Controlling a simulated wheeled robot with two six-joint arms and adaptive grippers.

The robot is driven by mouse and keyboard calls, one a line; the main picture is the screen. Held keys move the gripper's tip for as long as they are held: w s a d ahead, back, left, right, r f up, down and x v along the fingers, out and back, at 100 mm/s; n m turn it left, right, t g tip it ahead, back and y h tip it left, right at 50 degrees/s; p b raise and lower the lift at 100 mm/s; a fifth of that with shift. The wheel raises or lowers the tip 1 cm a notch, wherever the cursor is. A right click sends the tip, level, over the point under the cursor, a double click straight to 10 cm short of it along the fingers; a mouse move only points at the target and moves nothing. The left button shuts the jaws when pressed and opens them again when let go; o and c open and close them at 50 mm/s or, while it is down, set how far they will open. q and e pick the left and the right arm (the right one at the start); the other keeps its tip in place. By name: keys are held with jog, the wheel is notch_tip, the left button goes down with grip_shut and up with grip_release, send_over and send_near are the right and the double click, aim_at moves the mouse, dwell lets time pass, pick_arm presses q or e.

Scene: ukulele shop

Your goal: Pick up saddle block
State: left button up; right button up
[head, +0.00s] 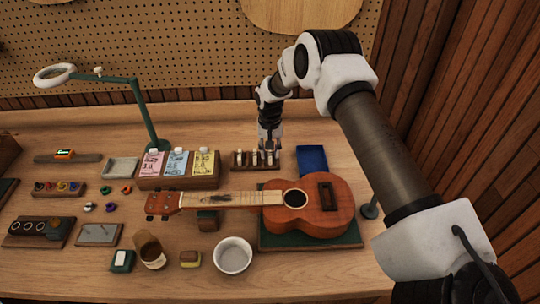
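A small dark wooden rack (240,166) stands behind the ukulele, with several small pale upright pieces in it. I cannot tell for sure which piece is the saddle block. My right gripper (269,148) points down right at the rack, near its right half. Its fingers are small and dark here, so I cannot tell whether they are open or around a piece. The ukulele (322,222) lies on a green mat (310,244) in front of the rack, neck to the left. My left gripper is not in view.
A box with pink, blue and yellow packets (178,183) stands left of the rack, a blue pad (312,158) to its right. A lamp (140,105) rises behind. The front right bench is clear.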

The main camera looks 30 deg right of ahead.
grip_shut()
jog(key=shift+f, duration=0.1)
